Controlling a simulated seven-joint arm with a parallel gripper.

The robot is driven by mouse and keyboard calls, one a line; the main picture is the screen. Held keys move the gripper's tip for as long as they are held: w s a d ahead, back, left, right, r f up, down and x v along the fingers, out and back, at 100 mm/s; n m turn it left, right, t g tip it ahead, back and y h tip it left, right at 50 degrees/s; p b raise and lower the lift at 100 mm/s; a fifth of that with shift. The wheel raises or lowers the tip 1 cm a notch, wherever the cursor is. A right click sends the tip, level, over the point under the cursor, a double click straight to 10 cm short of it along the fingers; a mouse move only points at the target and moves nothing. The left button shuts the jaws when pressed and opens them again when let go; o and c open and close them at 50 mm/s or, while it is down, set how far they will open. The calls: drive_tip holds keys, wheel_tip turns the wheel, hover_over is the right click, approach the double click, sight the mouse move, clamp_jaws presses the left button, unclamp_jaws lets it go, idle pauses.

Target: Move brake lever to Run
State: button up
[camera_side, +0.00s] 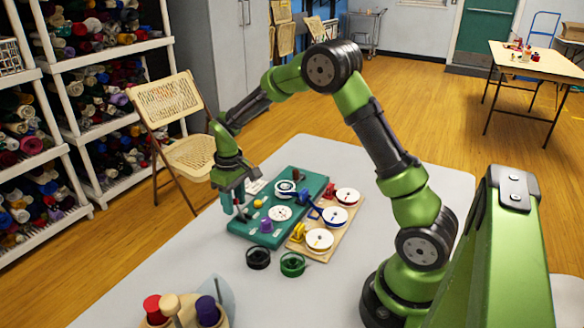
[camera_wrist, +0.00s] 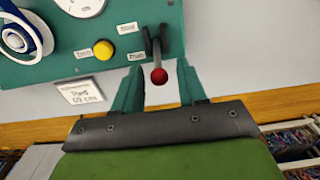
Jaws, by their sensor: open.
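The brake lever (camera_wrist: 155,45) is a dark lever with a red ball knob (camera_wrist: 158,76), at the edge of the teal panel (camera_wrist: 65,60) in the wrist view. Small white labels sit beside it, but I cannot read them surely. My gripper (camera_wrist: 160,72) is open, its teal fingers on either side of the knob in the picture, with gaps to both. I cannot tell whether the knob is at fingertip depth. In the side view, my gripper (camera_side: 234,208) points down at the left end of the teal panel (camera_side: 262,238), where the lever is hard to make out.
A yellow button (camera_wrist: 103,49) and a white card reading "Red 50 cm" (camera_wrist: 80,90) are near the lever. A wooden board (camera_side: 325,255) with white spools lies beside the panel. Black (camera_side: 258,258) and green (camera_side: 292,264) spools stand in front.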

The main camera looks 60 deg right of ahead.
drive_tip(key=shift+r, duration=3.75)
drive_tip(key=shift+r, duration=0.1)
wheel_tip(320, 180, up, 7)
drive_tip(key=t, duration=0.2)
hover_over(237, 223)
drive_tip(key=s+a+r+t, duration=0.2)
drive_tip(key=s+a+r, duration=0.2)
drive_tip(key=s+r, duration=0.35)
drive_tip(key=s+a+f+m+t+y, duration=0.1)
drive_tip(key=s+m, duration=0.1)
drive_tip(key=s, duration=0.4)
drive_tip(key=s+a+f+m+t+y, duration=0.1)
drive_tip(key=s+a+f+m+t, duration=0.1)
drive_tip(key=s, duration=0.4)
drive_tip(key=shift+s+a+f, duration=0.15)
